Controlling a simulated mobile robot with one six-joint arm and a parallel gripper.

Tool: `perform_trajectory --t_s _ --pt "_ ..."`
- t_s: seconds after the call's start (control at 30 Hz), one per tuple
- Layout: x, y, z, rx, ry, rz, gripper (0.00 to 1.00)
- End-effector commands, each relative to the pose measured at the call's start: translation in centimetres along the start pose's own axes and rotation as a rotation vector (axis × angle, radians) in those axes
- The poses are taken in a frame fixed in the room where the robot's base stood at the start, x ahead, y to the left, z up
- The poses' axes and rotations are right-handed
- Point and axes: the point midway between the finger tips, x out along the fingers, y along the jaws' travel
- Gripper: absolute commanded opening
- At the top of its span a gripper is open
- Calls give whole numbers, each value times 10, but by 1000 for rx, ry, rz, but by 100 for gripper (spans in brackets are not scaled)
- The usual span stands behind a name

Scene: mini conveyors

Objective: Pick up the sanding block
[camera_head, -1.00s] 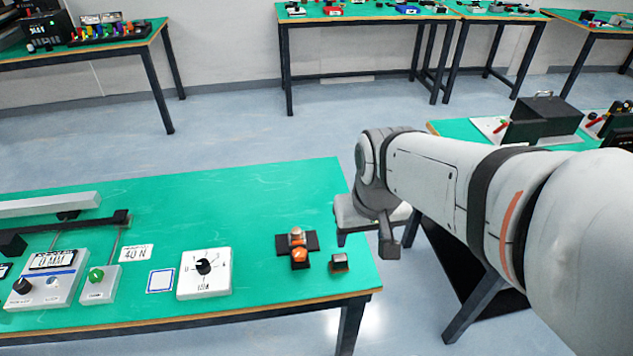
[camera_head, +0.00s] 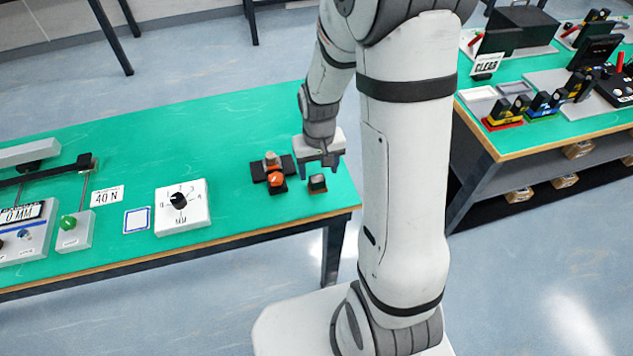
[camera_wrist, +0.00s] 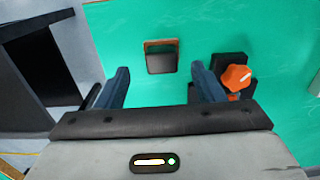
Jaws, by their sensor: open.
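The sanding block (camera_head: 317,183) is a small dark grey block with a brown base near the right front corner of the green table. In the wrist view the sanding block (camera_wrist: 161,58) lies beyond the fingertips, between the lines of the two fingers. My gripper (camera_head: 319,166) is just behind and above the block in the head view. It is open and empty; in the wrist view its two blue fingers (camera_wrist: 160,85) stand wide apart. I see no contact with the block.
A black fixture with an orange knob (camera_head: 275,180) stands just left of the block, close to one finger in the wrist view (camera_wrist: 236,77). A white dial box (camera_head: 183,207) is farther left. A second green table (camera_head: 540,142) with items is at right.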

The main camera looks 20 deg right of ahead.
Motion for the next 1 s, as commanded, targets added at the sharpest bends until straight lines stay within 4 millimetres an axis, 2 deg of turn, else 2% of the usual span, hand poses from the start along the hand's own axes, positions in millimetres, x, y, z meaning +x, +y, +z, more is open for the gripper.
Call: perform_trajectory --t_s 0.3,0.63,1.0 --pt "42 -2 -2 -1 -3 0 62" --pt "47 -3 -2 -2 0 0 61" --pt "47 -3 -2 -2 0 0 31"
